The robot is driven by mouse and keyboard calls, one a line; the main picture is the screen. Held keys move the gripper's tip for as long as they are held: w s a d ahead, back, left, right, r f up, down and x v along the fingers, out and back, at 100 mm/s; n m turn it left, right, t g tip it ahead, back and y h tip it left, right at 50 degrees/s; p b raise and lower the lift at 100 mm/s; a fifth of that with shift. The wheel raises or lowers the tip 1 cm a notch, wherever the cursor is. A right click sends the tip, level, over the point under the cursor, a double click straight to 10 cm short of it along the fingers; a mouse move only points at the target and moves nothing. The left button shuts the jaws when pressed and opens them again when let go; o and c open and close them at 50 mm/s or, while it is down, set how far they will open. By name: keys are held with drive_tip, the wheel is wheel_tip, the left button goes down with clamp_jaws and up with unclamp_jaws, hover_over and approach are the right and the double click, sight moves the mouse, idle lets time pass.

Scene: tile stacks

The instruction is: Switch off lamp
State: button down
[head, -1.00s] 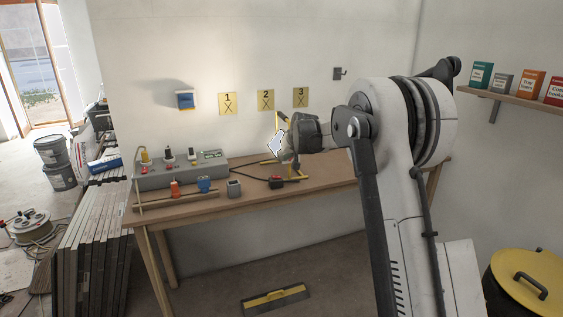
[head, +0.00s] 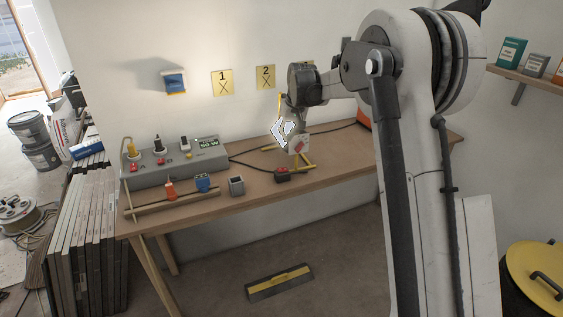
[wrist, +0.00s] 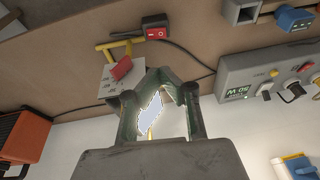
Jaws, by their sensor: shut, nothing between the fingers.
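A bright pale lamp face (head: 282,132) shows by my gripper (head: 291,124), above a yellow stand (head: 306,166) on the workbench. In the wrist view the bright face (wrist: 151,106) shows through the gap in my gripper (wrist: 160,78). My gripper is shut and holds nothing. A pale plate with a red lever (wrist: 121,68) is just beyond the fingers; the lever also shows in the head view (head: 301,146). A black box with a red rocker switch (head: 282,175) lies on the bench by a cable; it also shows in the wrist view (wrist: 156,32). Contact is unclear.
A grey control box (head: 178,163) with plugs and switches stands at the bench's left. An orange object (head: 364,112) is partly hidden behind my arm. Bare bench (head: 255,192) lies in front.

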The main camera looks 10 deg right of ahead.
sight(281, 169)
drive_tip(key=x, duration=1.3)
drive_tip(key=shift+s+a+f, duration=0.15)
drive_tip(key=shift+s+a, duration=0.05)
drive_tip(key=shift+s, duration=0.2)
drive_tip(key=shift+f, duration=0.4)
